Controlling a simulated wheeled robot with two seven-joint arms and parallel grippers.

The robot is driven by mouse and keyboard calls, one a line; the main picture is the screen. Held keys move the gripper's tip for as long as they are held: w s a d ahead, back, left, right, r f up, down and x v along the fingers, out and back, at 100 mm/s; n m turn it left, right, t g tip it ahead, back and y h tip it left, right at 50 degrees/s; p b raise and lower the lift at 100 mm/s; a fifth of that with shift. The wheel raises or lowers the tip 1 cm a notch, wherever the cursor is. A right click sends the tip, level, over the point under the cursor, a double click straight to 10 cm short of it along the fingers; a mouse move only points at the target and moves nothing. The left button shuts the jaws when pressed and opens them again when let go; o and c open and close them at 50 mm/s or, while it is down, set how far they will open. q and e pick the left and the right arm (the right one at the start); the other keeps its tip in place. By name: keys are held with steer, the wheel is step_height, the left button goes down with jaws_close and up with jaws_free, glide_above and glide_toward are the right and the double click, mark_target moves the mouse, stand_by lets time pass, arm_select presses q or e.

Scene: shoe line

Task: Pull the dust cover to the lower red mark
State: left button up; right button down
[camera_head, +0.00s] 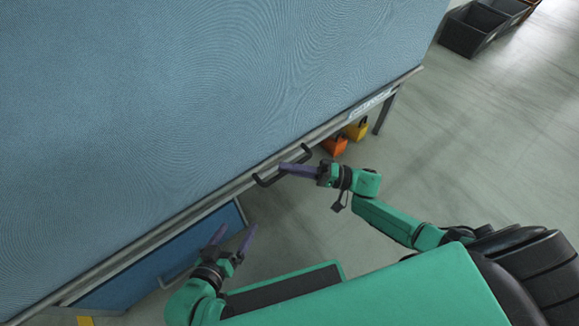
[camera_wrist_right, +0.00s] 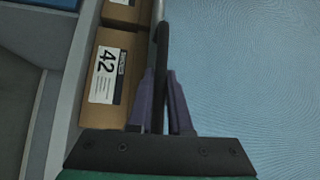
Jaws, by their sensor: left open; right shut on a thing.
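The dust cover (camera_head: 200,90) is a large blue textured sheet that fills the upper left of the head view, with a grey bar along its lower edge. A black handle (camera_head: 268,181) sits on that bar. My right gripper (camera_head: 284,168) is shut on the handle; the right wrist view shows the black handle (camera_wrist_right: 163,50) between its purple fingers, with the dust cover (camera_wrist_right: 250,70) to the right. My left gripper (camera_head: 234,236) is open and empty, below the bar and apart from it. I see no red mark in either view.
Cardboard boxes, one labelled 42 (camera_wrist_right: 104,75), sit beside the handle in the right wrist view. Under the frame are an orange bin (camera_head: 335,146) and a yellow bin (camera_head: 356,131). Dark crates (camera_head: 474,30) stand at the top right. The floor (camera_head: 480,130) between is clear.

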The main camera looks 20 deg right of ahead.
steer(key=shift+d, duration=0.1)
steer(key=c, duration=0.8)
jaws_free()
steer(key=shift+c, duration=0.2)
steer(key=v, duration=1.4)
steer(key=shift+d, duration=0.25)
steer(key=shift+s, duration=0.1)
